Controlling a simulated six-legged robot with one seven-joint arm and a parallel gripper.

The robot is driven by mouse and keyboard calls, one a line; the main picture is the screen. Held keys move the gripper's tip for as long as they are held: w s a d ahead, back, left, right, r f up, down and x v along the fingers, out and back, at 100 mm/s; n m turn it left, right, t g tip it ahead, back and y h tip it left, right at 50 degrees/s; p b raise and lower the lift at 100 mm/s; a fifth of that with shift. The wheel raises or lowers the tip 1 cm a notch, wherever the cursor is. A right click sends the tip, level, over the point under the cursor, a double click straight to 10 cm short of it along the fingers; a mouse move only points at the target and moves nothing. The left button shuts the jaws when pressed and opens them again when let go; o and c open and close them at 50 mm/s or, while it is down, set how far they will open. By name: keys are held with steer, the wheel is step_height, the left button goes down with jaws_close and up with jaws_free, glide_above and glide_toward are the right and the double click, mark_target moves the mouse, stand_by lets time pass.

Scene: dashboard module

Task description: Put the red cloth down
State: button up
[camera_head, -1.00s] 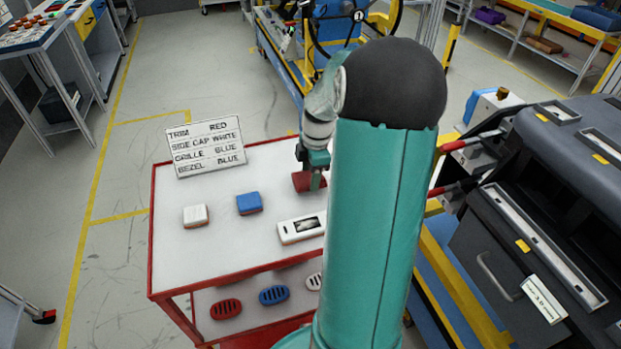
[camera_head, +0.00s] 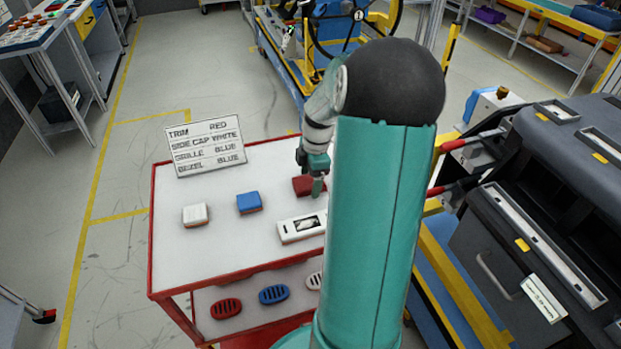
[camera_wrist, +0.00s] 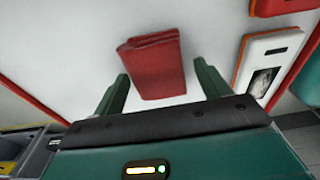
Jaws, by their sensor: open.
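The folded red cloth (camera_head: 303,186) lies on the white top of the cart, near its far right part. In the wrist view the red cloth (camera_wrist: 155,66) lies flat on the white surface, just beyond and between the line of my two fingers. My gripper (camera_wrist: 161,86) is open, with one finger on each side of the cloth's near end and a gap to each. In the head view my gripper (camera_head: 317,187) is just in front of the cloth, partly over it. I cannot tell its exact height above the surface.
The red-edged cart (camera_head: 240,248) also holds a white block (camera_head: 195,215), a blue block (camera_head: 249,202), a white device with a small screen (camera_head: 302,227) and a sign (camera_head: 207,146). Oval grilles (camera_head: 273,295) lie on the lower shelf. The dark dashboard module (camera_head: 540,215) stands at right.

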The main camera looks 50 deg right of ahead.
step_height(320, 180, up, 12)
steer(key=d, duration=0.1)
steer(key=s+a+r+m+t+h, duration=0.1)
steer(key=a+r+m, duration=0.2)
steer(key=a, duration=0.7)
steer(key=a+r+m+t+h, duration=0.1)
steer(key=a+r+m, duration=0.25)
steer(key=a, duration=0.75)
steer(key=s+a+m+t, duration=0.3)
steer(key=s+a+m, duration=0.2)
steer(key=s+a, duration=0.4)
steer(key=a, duration=0.4)
steer(key=shift+r+m+y, duration=0.2)
steer(key=shift+m+y, duration=0.15)
steer(key=shift+y, duration=0.05)
steer(key=shift+s+d, duration=0.1)
steer(key=shift+d, duration=0.05)
